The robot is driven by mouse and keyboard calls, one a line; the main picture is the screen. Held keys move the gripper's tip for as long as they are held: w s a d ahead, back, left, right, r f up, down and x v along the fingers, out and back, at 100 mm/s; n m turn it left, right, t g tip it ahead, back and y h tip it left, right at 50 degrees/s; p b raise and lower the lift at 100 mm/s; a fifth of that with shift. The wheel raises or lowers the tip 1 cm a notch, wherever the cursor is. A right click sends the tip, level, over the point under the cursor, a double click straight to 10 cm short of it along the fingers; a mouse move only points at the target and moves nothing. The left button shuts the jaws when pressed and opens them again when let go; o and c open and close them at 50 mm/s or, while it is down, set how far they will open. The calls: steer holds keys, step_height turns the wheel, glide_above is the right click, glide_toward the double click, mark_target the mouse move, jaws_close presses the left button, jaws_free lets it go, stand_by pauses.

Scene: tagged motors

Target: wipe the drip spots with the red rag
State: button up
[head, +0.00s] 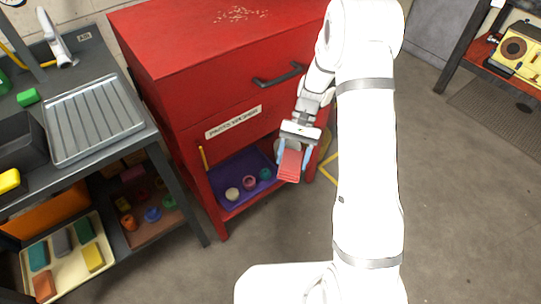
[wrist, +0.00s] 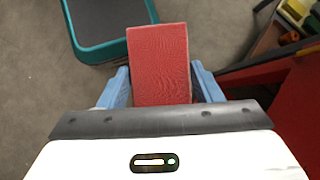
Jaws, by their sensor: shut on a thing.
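My gripper (head: 291,158) is shut on a red rag (head: 289,167), a folded block-like piece. It is held in front of the open lower bay of the red parts washer. In the wrist view the red rag (wrist: 160,62) sits between the blue fingertips and sticks out past them. The red parts washer (head: 155,100) stands left of my arm.
The washer's lower bay holds a purple mat (head: 233,176) with several small round parts. A grey workbench (head: 150,130) with a ribbed tray (head: 94,118) stands at left. A cream tray (head: 107,260) with coloured blocks is below it. A teal-rimmed dark object (wrist: 108,53) shows in the wrist view.

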steer(key=s+a+f+m+t+y+b, duration=0.1)
steer(key=a+m+y+b, duration=0.2)
steer(key=a+y+b, duration=0.25)
steer(key=a+f+m+t+y+b, duration=0.1)
steer(key=a+m+t+y+b, duration=0.1)
steer(key=a+y+b, duration=0.35)
steer(key=w+d+r+m+t+y+b, duration=0.1)
steer(key=w+m+t+y+b, duration=0.3)
steer(key=t, duration=1.2)
steer(key=shift+w+d+r+m+b, duration=0.3)
steer(key=shift+w+m+b, duration=1.5)
steer(key=shift+w+b, duration=1.85)
steer(key=shift+w+a+b, duration=0.4)
steer(key=shift+w+a, duration=0.05)
steer(key=shift+a, duration=0.05)
steer(key=shift+d, duration=0.1)
